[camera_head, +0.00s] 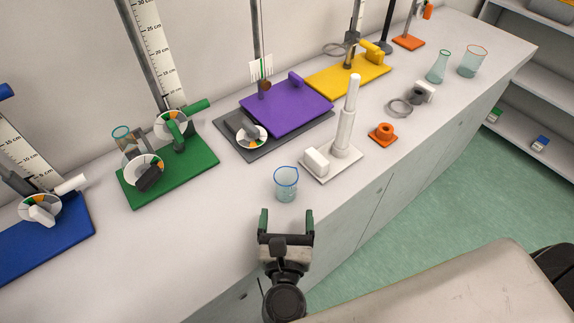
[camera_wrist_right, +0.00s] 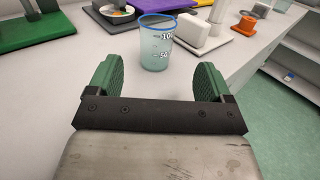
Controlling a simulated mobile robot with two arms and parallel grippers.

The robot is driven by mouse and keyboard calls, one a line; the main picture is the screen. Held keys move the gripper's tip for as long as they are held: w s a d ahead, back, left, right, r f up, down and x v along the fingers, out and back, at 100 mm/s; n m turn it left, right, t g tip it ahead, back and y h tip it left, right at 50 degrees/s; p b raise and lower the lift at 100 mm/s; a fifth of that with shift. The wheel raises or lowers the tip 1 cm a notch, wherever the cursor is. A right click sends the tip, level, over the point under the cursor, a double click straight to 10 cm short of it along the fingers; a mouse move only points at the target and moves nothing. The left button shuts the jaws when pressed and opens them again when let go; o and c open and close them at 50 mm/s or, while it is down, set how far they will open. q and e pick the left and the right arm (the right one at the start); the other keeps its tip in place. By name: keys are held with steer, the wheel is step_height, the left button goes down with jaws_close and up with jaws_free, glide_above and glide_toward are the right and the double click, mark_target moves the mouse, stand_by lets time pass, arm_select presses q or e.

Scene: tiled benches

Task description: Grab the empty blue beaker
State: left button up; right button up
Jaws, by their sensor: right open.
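The blue-rimmed beaker (camera_head: 286,184) stands upright on the white bench near its front edge. It is clear with a faint teal tint and looks empty. My right gripper (camera_head: 287,222) is open just in front of it, with its green-padded fingers apart and nothing between them. In the right wrist view the beaker (camera_wrist_right: 156,43) stands ahead of the gap between the two fingers (camera_wrist_right: 152,82), not touching them. My left gripper is not in view.
A white stand (camera_head: 332,160) is close to the beaker's right. A green base (camera_head: 190,176) and a purple plate (camera_head: 287,106) lie behind. An orange piece (camera_head: 382,133), a flask (camera_head: 438,67) and a red-rimmed beaker (camera_head: 473,61) stand farther right. The bench left of the beaker is clear.

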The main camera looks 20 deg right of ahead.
mark_target(286, 189)
steer(key=shift+r+p+x, duration=0.25)
steer(key=shift+p+x, duration=0.25)
steer(key=shift+x, duration=0.65)
steer(key=shift+p+x, duration=0.35)
steer(key=shift+x, duration=0.5)
steer(key=shift+w, duration=0.3)
steer(key=shift+w+d, duration=0.15)
steer(key=shift+w, duration=0.2)
steer(key=p+x, duration=0.2)
steer(key=x, duration=0.2)
steer(key=shift+w+f, duration=0.1)
steer(key=shift+w, duration=0.2)
steer(key=shift+w+f, duration=0.1)
steer(key=shift+w, duration=0.1)
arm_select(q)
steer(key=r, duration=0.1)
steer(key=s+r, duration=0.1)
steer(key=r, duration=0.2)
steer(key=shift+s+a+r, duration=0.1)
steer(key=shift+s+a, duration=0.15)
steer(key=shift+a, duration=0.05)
arm_select(e)
steer(key=c, duration=0.4)
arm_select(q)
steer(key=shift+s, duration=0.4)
arm_select(e)
steer(key=c, duration=0.6)
